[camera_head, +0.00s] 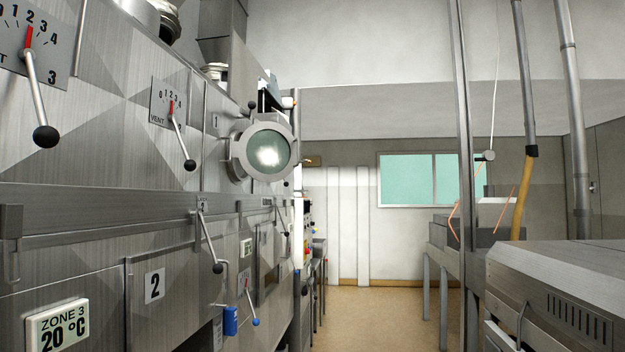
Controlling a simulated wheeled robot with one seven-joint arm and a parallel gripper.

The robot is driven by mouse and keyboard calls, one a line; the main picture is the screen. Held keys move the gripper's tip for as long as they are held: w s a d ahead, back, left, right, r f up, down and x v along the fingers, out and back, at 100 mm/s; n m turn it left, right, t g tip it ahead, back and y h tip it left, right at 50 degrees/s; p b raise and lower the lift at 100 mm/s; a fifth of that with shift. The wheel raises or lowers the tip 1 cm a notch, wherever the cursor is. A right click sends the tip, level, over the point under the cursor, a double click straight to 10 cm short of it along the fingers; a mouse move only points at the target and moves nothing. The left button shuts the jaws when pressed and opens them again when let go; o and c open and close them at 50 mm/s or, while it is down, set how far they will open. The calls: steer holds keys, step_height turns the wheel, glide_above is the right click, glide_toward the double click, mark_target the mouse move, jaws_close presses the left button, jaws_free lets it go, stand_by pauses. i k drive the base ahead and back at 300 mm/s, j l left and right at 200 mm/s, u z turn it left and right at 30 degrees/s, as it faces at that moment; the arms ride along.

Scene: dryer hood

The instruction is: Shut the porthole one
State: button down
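The porthole (268,152) is a round greenish glass in a thick grey metal ring with lugs. It is on the upper part of the long metal dryer front, toward its far end. Its glass faces me almost squarely while the dryer front runs away from me at a steep slant, so the porthole stands out from the front, swung open. The opening behind it is hidden from here. My gripper is not in view.
The dryer front (100,255) fills the left side. Levers with black knobs (46,136) and (189,164) stick out from it. A metal cabinet (570,285) and upright posts (464,150) stand at right. Tan floor (380,312) is clear between.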

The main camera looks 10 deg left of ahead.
mark_target(268, 151)
steer(key=i+u, duration=0.3)
steer(key=i, duration=0.2)
steer(key=i+u, duration=0.25)
steer(key=i, duration=0.2)
steer(key=i+l+u, duration=0.15)
steer(key=i+u, duration=0.15)
steer(key=i, duration=0.2)
steer(key=i+l+u, duration=0.3)
steer(key=i, duration=0.15)
